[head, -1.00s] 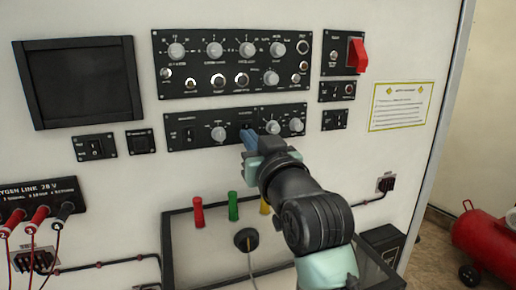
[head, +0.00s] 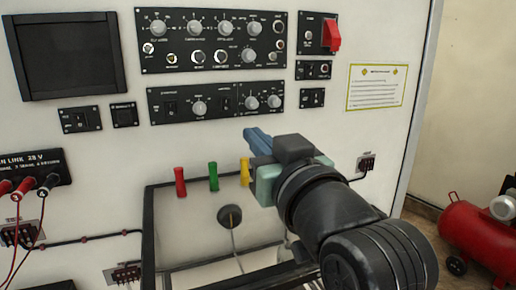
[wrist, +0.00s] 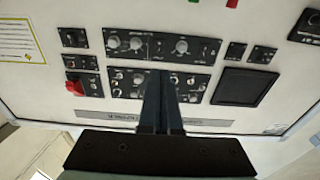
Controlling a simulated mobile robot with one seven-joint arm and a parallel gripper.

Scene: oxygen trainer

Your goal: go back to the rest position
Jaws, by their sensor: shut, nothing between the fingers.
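My gripper (head: 257,141) is shut and empty, its blue fingers together. In the head view it is in front of the panel wall, just below the lower control panel (head: 180,107); it appears apart from the wall. In the wrist view my gripper (wrist: 158,92) points at the panel, which shows upside down there. The upper control panel (head: 209,40) with knobs and sockets is above it in the head view. My arm hides part of the tray and wall at the lower right.
A black-framed tray (head: 149,225) juts out below the panels, with red (head: 180,182), green (head: 213,177) and yellow (head: 245,172) handles above it. Cables hang from a plug box (head: 33,172) at the left. A red compressor (head: 480,235) stands at the right. Floor space shows beside it.

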